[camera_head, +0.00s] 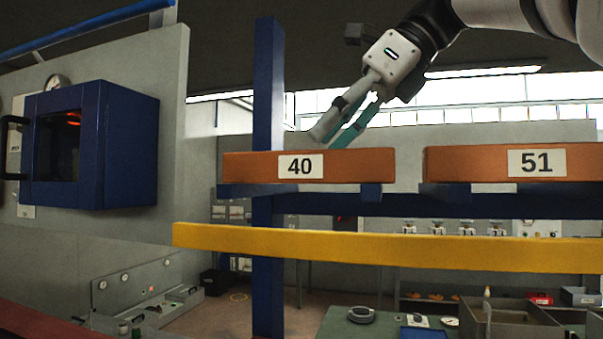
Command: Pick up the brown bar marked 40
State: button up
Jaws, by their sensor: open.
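The brown bar marked 40 (350,166) lies level on a blue rack ledge in the middle of the view, with a white label on its front face. My gripper (334,134) comes down from the upper right, tilted, with its fingertips just above and at the top edge of this bar. Its two fingers are apart and nothing shows between them. One finger is grey and the other is teal. Whether the fingertips touch the bar or sit behind its top edge, I cannot tell.
A second brown bar marked 51 (470,164) lies to the right on the same rack. A blue upright post (268,90) stands close left of my gripper. A yellow rail (400,245) runs across below the bars. A blue cabinet (120,145) is at the left.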

aim_at(305, 159)
jog(key=shift+p+x, duration=0.3)
jog(key=shift+x, duration=2.5)
jog(key=shift+s, duration=0.1)
jog(key=shift+c, duration=0.2)
grip_shut()
